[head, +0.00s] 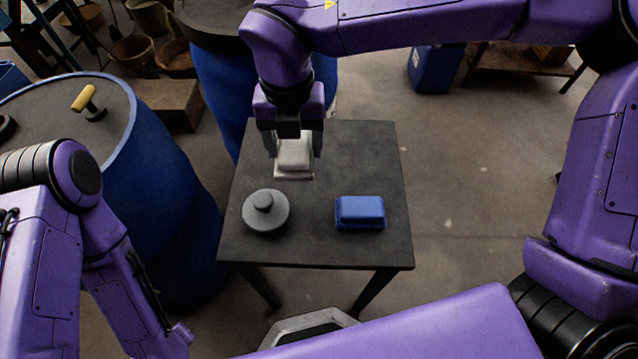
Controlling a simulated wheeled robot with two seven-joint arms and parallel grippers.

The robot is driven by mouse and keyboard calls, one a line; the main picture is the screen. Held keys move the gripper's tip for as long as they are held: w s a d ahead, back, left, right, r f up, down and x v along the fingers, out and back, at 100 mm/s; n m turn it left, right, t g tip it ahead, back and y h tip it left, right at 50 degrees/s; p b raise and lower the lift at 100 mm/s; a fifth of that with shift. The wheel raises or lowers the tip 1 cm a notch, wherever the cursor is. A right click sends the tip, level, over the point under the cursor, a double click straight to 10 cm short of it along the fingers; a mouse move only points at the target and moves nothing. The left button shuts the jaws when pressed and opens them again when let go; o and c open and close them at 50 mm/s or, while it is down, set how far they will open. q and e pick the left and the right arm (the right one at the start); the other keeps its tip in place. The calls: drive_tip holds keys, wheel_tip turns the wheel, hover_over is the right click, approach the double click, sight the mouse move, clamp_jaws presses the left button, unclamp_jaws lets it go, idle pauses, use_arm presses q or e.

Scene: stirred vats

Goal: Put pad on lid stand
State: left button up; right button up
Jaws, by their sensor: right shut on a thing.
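My right gripper (294,148) points down over the far part of a dark square table (315,240), which may be the lid stand. It is shut on a whitish block with a flat, wider base, which looks like the pad (294,162). The pad appears level, at or just above the tabletop; I cannot tell whether it touches. The gripper's fingers lie on both sides of it. My left arm is at the left, but its gripper is not in view.
A grey round lid with a knob (265,212) and a blue block (360,212) lie on the near half of the table, with bare surface between them. A blue vat (165,190) with a yellow-handled piece (88,102) on top stands left. Another blue vat (222,85) stands behind.

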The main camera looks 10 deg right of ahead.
drive_tip(key=w+d+f+p, duration=0.1)
drive_tip(key=w+d+f, duration=0.25)
drive_tip(key=d, duration=0.35)
hover_over(345, 158)
wheel_tip(345, 158, down, 6)
drive_tip(key=shift+s+a, duration=0.1)
wheel_tip(345, 158, down, 3)
drive_tip(key=shift+r, duration=0.1)
drive_tip(key=shift+f, duration=0.3)
drive_tip(key=shift+f, duration=0.1)
drive_tip(key=o, duration=1)
